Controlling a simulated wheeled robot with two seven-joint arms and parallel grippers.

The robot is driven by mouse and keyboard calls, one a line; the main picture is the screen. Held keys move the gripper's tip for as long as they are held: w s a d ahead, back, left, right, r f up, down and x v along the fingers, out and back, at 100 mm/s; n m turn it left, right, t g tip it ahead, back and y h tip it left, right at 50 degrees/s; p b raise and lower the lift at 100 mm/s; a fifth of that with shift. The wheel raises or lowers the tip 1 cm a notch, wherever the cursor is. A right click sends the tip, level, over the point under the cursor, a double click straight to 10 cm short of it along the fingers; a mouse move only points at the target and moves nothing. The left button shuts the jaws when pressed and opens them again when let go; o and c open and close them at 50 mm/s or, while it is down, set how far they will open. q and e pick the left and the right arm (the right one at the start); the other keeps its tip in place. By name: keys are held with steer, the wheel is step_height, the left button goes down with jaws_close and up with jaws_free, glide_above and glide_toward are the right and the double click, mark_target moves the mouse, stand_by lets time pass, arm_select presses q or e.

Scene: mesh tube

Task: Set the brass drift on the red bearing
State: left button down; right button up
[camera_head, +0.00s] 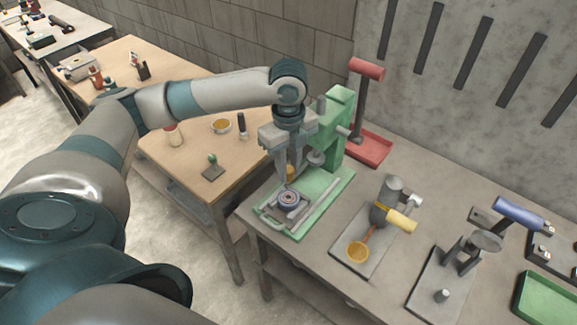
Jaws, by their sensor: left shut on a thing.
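My left gripper (289,176) points down over the green press base (325,203) on the grey bench. It is shut on a small brass-coloured piece, the brass drift (290,171), which is mostly hidden between the fingers. Just below the fingertips a round bearing (289,198) lies on the press base; it looks bluish-purple with a pale centre, and I see no red on it. A small gap seems to show between fingertips and bearing, but I cannot tell whether the drift touches it. My right gripper is out of view.
The green press column (337,125) stands close behind the gripper. A red press (368,145) is behind it. To the right are a board with a yellow-handled tool (400,221), a blue-handled tool (520,212) and a green tray (548,300). A wooden table (190,150) is at left.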

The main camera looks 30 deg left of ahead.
mark_target(289, 180)
arm_select(q)
steer(key=shift+f+b, duration=2.4)
steer(key=shift+b, duration=0.2)
steer(key=shift+f, duration=0.1)
steer(key=shift+f+p, duration=0.3)
steer(key=shift+f, duration=0.05)
steer(key=shift+p, duration=1.2)
steer(key=shift+f, duration=0.1)
stand_by(0.3)
steer(key=shift+f, duration=1.2)
stand_by(1.2)
steer(key=c, duration=1.4)
jaws_free()
steer(key=shift+c, duration=0.2)
